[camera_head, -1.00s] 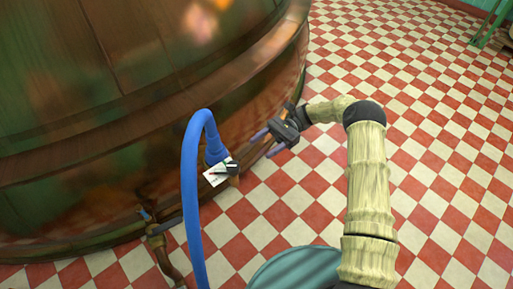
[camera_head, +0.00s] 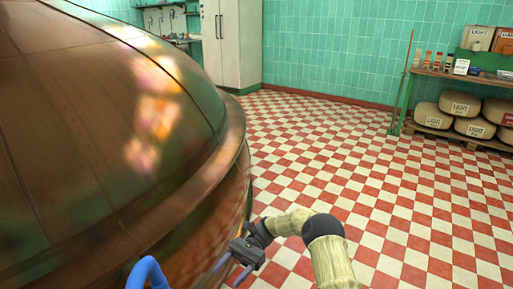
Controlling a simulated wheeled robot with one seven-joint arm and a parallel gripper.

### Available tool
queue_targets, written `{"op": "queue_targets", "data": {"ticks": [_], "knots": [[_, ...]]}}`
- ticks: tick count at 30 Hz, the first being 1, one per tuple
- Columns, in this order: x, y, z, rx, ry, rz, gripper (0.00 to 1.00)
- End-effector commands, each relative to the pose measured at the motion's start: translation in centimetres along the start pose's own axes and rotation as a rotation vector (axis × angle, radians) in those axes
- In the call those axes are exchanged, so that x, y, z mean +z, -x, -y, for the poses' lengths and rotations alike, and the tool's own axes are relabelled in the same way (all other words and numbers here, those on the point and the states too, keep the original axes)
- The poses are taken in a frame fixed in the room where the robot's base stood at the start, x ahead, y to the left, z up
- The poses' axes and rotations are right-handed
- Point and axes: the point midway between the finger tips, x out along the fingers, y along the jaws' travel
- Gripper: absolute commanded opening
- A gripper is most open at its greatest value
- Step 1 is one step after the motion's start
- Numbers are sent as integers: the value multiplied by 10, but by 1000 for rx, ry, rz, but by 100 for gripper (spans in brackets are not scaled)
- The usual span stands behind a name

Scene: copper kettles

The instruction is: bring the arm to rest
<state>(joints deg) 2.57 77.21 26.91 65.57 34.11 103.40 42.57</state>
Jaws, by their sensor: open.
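My arm (camera_head: 333,262) reaches up from the bottom edge of the head view, right of the big copper kettle (camera_head: 95,120). It bends left at a dark joint. My gripper (camera_head: 232,267) is open near the bottom edge, in front of the kettle's lower right side. Its blue-tinted fingers point down and left, and I see nothing between them. The top of a blue hose (camera_head: 147,272) shows at the bottom edge, left of my gripper and apart from it.
Red and white checkered floor (camera_head: 340,160) lies open to the right. A white cabinet (camera_head: 231,45) stands at the back. A green-framed shelf (camera_head: 455,75) at the right holds jars, boxes and sacks (camera_head: 460,104) marked LIGHT.

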Motion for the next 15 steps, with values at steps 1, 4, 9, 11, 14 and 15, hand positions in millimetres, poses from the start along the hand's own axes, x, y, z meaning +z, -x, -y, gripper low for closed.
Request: {"op": "queue_targets", "data": {"ticks": [1, 4, 9, 11, 14, 15], "knots": [[5, -1, -2, 1, 3, -37, 59], [10, -4, -8, 6, 16, -143, 59], [19, -8, -27, 26, 55, -370, 59], [22, -7, -36, 36, 73, -451, 59], [26, -4, -53, 55, 106, -585, 59], [29, -2, -61, 65, 119, -638, 59]]}}
